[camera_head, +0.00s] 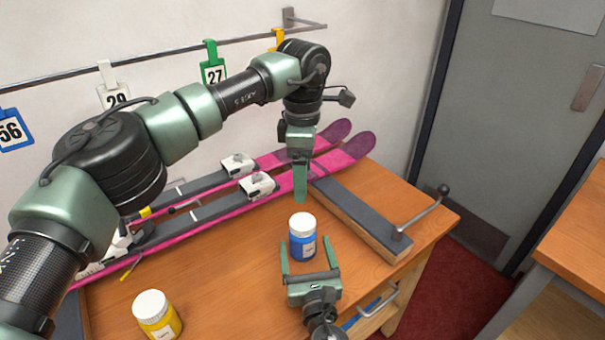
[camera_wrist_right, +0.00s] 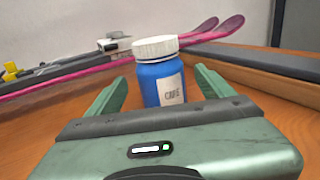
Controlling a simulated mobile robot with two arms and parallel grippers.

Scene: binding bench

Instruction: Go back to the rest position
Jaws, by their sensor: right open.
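My right gripper (camera_head: 308,246) is open near the front of the bench. Its fingers lie on either side of a blue jar (camera_head: 302,243) with a white lid, with a gap on each side. The jar stands upright; in the right wrist view the blue jar (camera_wrist_right: 160,82) shows a white label between the open fingers (camera_wrist_right: 165,95). My left arm reaches in from the left across the bench. My left gripper (camera_head: 300,190) points down behind the blue jar, in front of the skis. Its fingers are seen edge-on, so their opening is unclear; nothing shows in them.
Pink and grey skis (camera_head: 215,208) with white bindings lie along the back of the wooden bench (camera_head: 230,285). A yellow jar (camera_head: 157,315) stands at front left. A dark-topped bar (camera_head: 355,212) lies right. Numbered tags hang from a wall rail (camera_head: 150,66). A grey door (camera_head: 500,120) is at right.

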